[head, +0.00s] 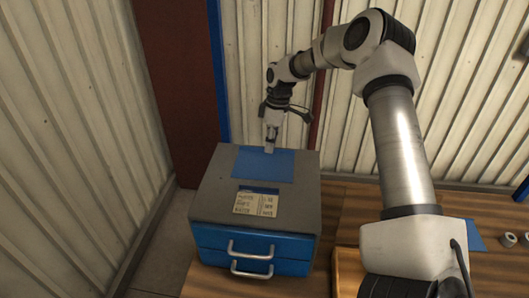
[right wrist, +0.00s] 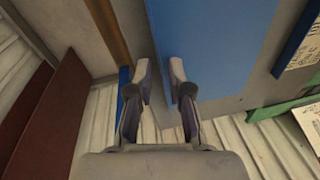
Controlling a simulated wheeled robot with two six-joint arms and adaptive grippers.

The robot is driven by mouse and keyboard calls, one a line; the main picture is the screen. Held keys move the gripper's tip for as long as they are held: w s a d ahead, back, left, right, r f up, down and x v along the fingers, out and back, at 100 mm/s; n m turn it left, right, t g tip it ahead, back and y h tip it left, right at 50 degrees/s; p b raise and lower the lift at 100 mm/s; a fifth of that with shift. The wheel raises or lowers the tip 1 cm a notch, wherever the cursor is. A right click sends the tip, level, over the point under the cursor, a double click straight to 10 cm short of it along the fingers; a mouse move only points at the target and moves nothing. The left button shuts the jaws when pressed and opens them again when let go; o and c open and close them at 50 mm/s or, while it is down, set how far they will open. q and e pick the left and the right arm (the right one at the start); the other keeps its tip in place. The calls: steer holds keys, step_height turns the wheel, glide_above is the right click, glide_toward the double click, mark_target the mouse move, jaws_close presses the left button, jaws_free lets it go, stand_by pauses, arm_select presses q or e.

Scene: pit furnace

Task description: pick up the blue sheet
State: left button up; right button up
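The blue sheet (head: 265,164) lies flat on the grey top of a blue drawer box, towards its back edge. My right gripper (head: 270,144) is over the back edge of the sheet, pointing down; whether it touches cannot be told. In the right wrist view the fingers of this gripper (right wrist: 160,76) stand apart with an open gap. The blue sheet (right wrist: 210,45) fills the upper middle there, and its left edge runs between the two fingertips. My left gripper is not in view.
The blue drawer box (head: 207,213) has two silver handles. A printed card (head: 256,204) lies in front of the sheet. A corrugated wall (head: 270,60) stands close behind. Another blue piece (head: 474,234) and small rolls (head: 508,240) lie on the wooden surface (head: 495,265) at right.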

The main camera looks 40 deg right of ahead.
steer(key=shift+f, duration=0.2)
steer(key=shift+a, duration=0.1)
jaws_close()
steer(key=shift+r, duration=0.15)
